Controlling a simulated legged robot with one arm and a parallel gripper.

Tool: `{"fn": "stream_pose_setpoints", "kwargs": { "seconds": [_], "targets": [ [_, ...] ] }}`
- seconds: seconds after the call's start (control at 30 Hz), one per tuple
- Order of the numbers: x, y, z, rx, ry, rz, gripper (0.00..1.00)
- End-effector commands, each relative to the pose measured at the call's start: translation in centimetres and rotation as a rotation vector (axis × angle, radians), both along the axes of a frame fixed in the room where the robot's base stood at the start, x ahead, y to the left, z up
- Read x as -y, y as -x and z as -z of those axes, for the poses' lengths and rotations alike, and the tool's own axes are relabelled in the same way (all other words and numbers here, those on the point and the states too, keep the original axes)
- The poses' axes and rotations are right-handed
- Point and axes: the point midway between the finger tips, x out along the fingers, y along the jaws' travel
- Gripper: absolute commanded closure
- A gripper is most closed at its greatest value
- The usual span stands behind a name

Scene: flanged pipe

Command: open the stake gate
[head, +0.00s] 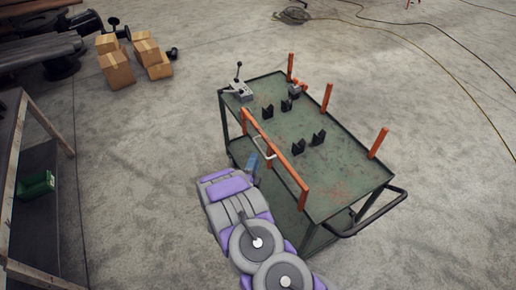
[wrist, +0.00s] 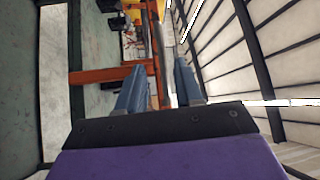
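The stake gate (head: 275,148) is an orange bar with end posts, standing along the near long side of the green cart (head: 330,185). A pale bent handle (head: 264,156) sticks out from the gate on my side. My gripper (head: 253,163) is beside the gate, close to this handle. In the wrist view my gripper (wrist: 160,82) has its two blue fingers well apart. Orange gate parts (wrist: 105,74) show beyond and between the fingers there. No firm contact with the handle can be made out.
On the cart top stand black V-shaped supports (head: 298,147), a lever device (head: 240,88) and orange stakes (head: 378,143) at the far side. A black push handle (head: 370,215) juts out at the right end. Cardboard boxes (head: 117,68) and a workbench (head: 12,150) are left; floor between is clear.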

Motion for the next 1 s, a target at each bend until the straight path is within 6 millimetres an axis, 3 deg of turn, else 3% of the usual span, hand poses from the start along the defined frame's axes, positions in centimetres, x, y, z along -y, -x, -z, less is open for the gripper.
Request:
{"fn": "stream_pose_setpoints", "kwargs": {
  "seconds": [0.2, 0.4, 0.83, 1.0],
  "targets": [
    [0.8, -3.8, -0.7, 0.007, -0.002, 0.003, 0.65],
    [1.1, -6.1, -0.9, 0.002, -0.001, 0.002, 0.65],
    [1.2, -6.8, -1.1, 0.003, 0.000, 0.001, 0.66],
    [1.2, -6.8, -1.1, 0.003, 0.000, 0.001, 0.82]
  ]
}}
